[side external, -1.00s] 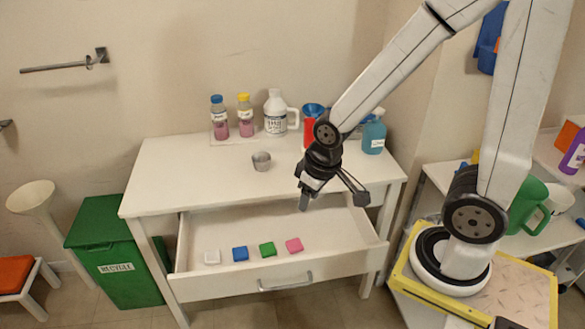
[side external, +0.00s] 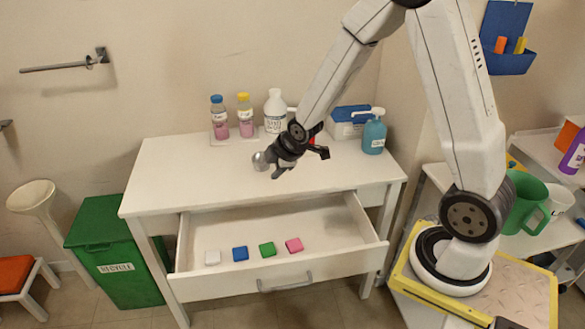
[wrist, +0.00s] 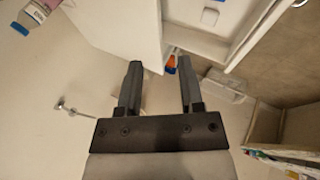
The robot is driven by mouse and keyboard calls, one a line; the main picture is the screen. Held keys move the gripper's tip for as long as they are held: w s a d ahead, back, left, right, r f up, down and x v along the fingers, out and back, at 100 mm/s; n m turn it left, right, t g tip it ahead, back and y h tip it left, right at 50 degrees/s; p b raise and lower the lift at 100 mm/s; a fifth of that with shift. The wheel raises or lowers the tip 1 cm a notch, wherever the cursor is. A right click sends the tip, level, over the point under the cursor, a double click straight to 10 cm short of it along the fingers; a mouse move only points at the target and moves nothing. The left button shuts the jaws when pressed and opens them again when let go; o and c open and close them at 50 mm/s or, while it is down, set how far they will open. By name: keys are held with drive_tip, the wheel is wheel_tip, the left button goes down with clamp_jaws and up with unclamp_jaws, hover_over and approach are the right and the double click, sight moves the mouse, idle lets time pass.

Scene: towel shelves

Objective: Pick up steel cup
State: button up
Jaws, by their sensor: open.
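The steel cup (side external: 260,161) is a small grey metal cup on the white table top, left of centre, in the side view. My gripper (side external: 270,167) is just right of the cup in that view and seems to overlap its right edge. I cannot tell whether they touch. In the wrist view my gripper (wrist: 160,65) has its two dark fingers spread apart with nothing held between them. I cannot make out the cup in the wrist view.
Two pink bottles with blue (side external: 218,117) and yellow (side external: 245,115) caps, a white jug (side external: 274,112) and a blue pump bottle (side external: 374,132) stand along the table's back. The open drawer (side external: 330,222) holds several coloured blocks. The table's front left is clear.

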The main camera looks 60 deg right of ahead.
drive_tip(key=w+d+f+n+t+h, duration=0.1)
drive_tip(key=w+d+f+n+t, duration=0.3)
drive_tip(key=w+d+n, duration=0.45)
drive_tip(key=n+t+h, duration=0.1)
drive_tip(key=n+t, duration=0.1)
drive_tip(key=n, duration=0.9)
approach(258, 158)
drive_tip(key=shift+s+d+r+m, duration=0.1)
drive_tip(key=shift+s+r+m, duration=0.05)
drive_tip(key=shift+s+r, duration=0.35)
drive_tip(key=shift+s+d+r+m, duration=0.15)
drive_tip(key=shift+s+r, duration=0.15)
drive_tip(key=shift+s, duration=0.3)
drive_tip(key=shift+d+f+n+h, duration=0.4)
drive_tip(key=shift+d+n, duration=0.1)
drive_tip(key=shift+n, duration=0.25)
drive_tip(key=shift+w, duration=0.15)
drive_tip(key=shift+x, duration=1.2)
drive_tip(key=shift+w, duration=0.1)
drive_tip(key=shift+x, duration=2.45)
clamp_jaws()
